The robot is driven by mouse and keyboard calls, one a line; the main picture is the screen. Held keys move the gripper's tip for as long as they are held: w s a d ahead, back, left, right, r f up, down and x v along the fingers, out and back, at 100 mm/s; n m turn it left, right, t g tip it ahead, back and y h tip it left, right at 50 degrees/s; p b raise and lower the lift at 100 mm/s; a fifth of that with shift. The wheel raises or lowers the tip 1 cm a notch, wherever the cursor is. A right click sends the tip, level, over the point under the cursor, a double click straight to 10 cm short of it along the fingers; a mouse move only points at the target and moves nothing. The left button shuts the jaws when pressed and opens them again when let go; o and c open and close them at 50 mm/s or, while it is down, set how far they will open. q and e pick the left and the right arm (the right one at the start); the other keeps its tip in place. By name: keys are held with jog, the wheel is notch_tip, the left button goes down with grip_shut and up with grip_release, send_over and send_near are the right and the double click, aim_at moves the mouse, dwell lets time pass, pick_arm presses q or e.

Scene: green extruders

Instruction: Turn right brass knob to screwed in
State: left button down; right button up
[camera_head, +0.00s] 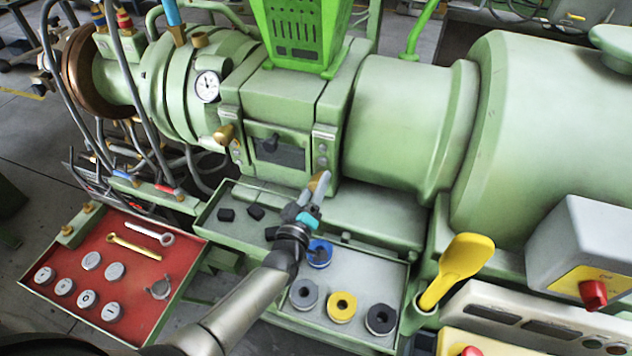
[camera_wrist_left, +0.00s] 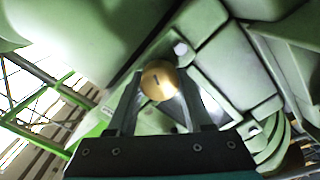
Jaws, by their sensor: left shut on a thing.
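The right brass knob (camera_head: 317,181) sits low on the front of the green extruder, beside the dark panel. In the left wrist view the knob (camera_wrist_left: 160,80) shows its round end face with a short dark slot mark. My left gripper (camera_head: 313,190) reaches up to it from below and is shut on it. In the left wrist view the fingers (camera_wrist_left: 158,98) stand on both sides of the knob. They hide part of it in the head view. How far the knob is screwed in I cannot tell. My right gripper is not in view.
Another brass knob (camera_head: 225,134) is on the left of the dark panel (camera_head: 278,152). Below is a grey tray (camera_head: 378,265) with several coloured rings. A red tray (camera_head: 140,268) with round weights is at left. A yellow scoop (camera_head: 460,265) stands at right.

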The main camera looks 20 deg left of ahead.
pick_arm(q)
jog(key=m+p, duration=0.1)
jog(key=m, duration=0.5)
jog(key=shift+d, duration=0.15)
jog(key=m, duration=0.6)
jog(key=shift+m+p, duration=0.3)
jog(key=shift+c, duration=1.5)
grip_release()
jog(key=s, duration=1.5)
jog(key=shift+s+a, duration=0.15)
jog(key=shift+a, duration=0.1)
